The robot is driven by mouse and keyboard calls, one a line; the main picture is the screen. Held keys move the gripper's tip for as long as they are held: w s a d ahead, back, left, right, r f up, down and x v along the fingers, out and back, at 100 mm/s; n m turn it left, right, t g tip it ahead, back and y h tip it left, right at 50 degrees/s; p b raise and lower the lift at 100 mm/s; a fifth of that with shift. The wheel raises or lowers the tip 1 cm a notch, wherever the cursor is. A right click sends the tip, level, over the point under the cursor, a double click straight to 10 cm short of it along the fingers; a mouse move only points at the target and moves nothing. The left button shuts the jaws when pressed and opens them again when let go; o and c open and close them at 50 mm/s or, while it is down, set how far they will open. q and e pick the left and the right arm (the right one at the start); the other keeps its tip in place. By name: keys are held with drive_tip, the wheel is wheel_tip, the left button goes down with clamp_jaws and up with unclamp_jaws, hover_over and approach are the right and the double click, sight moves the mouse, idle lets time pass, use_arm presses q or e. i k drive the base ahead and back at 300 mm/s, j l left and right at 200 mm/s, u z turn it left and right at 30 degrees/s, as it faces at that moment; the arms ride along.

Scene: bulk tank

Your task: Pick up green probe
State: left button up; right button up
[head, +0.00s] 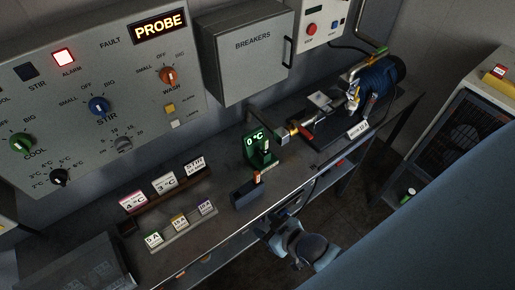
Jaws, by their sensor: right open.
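A green upright unit (261,153) with a lit 0 °C display stands on the bench below the breaker box. It is the main green object on the bench, but I cannot tell whether it is the probe or a holder for it. In front of it a dark block (246,193) has an orange-topped piece (257,177) upright at its end. My right gripper (279,216) is open and empty at the bench's front edge, in front of and to the right of the block, apart from both. My left gripper is not in view.
A motor and pump assembly (373,85) occupies the right end of the bench. Label tiles stand on racks to the left. A small green-and-white item (408,195) is at the lower right, by a vented cabinet (475,130). The panel (110,90) reads PROBE beside FAULT.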

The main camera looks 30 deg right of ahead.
sight(265, 143)
drive_tip(key=z, duration=1.05)
